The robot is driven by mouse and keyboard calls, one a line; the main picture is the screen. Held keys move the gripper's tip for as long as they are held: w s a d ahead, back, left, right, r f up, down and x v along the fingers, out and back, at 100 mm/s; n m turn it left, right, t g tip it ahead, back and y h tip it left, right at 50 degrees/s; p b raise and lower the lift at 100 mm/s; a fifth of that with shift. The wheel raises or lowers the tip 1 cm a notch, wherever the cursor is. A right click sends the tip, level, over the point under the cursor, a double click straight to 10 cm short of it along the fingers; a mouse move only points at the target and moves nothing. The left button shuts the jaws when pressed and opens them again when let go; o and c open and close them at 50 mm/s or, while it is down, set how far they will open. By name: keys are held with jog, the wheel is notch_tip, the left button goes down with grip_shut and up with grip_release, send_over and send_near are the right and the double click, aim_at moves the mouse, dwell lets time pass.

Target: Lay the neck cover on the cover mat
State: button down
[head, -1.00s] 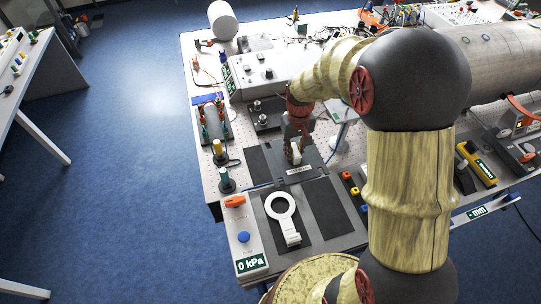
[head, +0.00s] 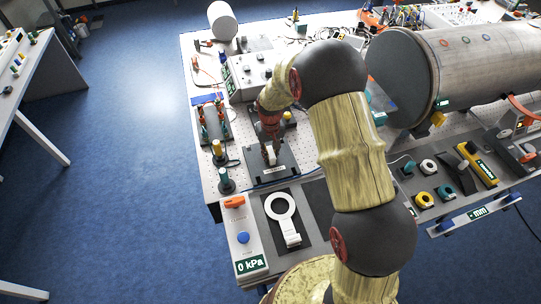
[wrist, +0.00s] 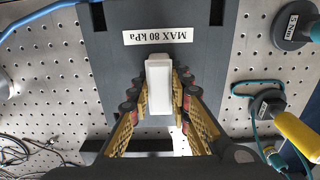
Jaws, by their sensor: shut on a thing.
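The neck cover appears to be the dark grey plate (head: 285,160) with a white block-shaped grip and a label, "MAX 80 kPa", which reads upside down in the wrist view (wrist: 110,70). My gripper (head: 270,151) is shut on the white grip (wrist: 158,85), one finger on each side. In the head view the plate lies over the place where a black strip showed, probably the cover mat. That strip is now mostly hidden under the plate. I cannot tell whether the plate touches it or hangs just above.
A white ring with a tab (head: 281,208) lies on a dark station in front, beside a panel (head: 245,240) reading 0 kPa. Posts with coloured tops (head: 218,150) stand close on the left. A large metal cylinder (head: 480,65) is at right.

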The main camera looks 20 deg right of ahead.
jog(key=shift+f, duration=0.25)
jog(key=shift+f, duration=0.1)
jog(key=shift+f, duration=0.1)
jog(key=c, duration=1.8)
grip_release()
jog(key=shift+o, duration=0.7)
